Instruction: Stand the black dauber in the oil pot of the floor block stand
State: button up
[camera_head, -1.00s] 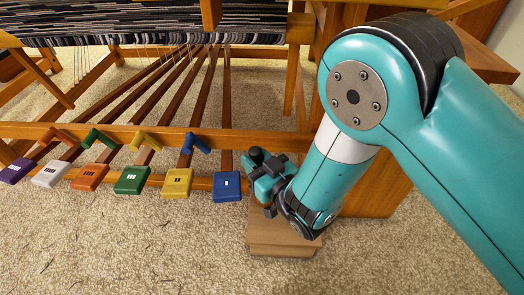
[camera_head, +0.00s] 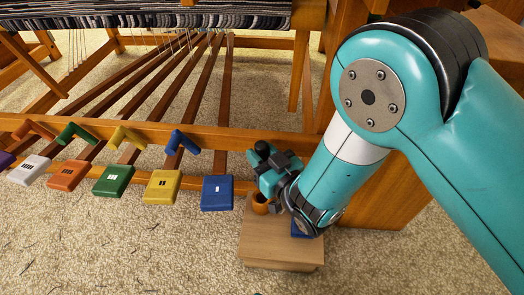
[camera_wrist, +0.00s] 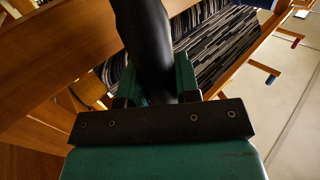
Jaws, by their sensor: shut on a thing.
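My gripper (camera_head: 268,165) is shut on the black dauber (camera_wrist: 147,35), which shows as a thick dark shape between the teal fingers in the wrist view. In the head view the dauber is hard to tell from the gripper's dark parts. The wooden floor block stand (camera_head: 275,250) is on the carpet below and partly behind my arm. A small orange-brown pot (camera_head: 260,204), seemingly the oil pot, is at the stand's far left part. The gripper appears above the pot, apart from it. The dauber's lower end is not clearly visible.
Left of the stand is a row of coloured pedals, the blue pedal (camera_head: 217,193) nearest. The loom's wooden beam (camera_head: 235,138) runs behind.

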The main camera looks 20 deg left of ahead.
jog(key=shift+f+b, duration=2.25)
jog(key=shift+f, duration=1)
jog(key=shift+f, duration=0.15)
jog(key=shift+f+b, duration=1.6)
jog(key=shift+f, duration=0.75)
jog(key=o, duration=1)
jog(key=shift+d, duration=0.1)
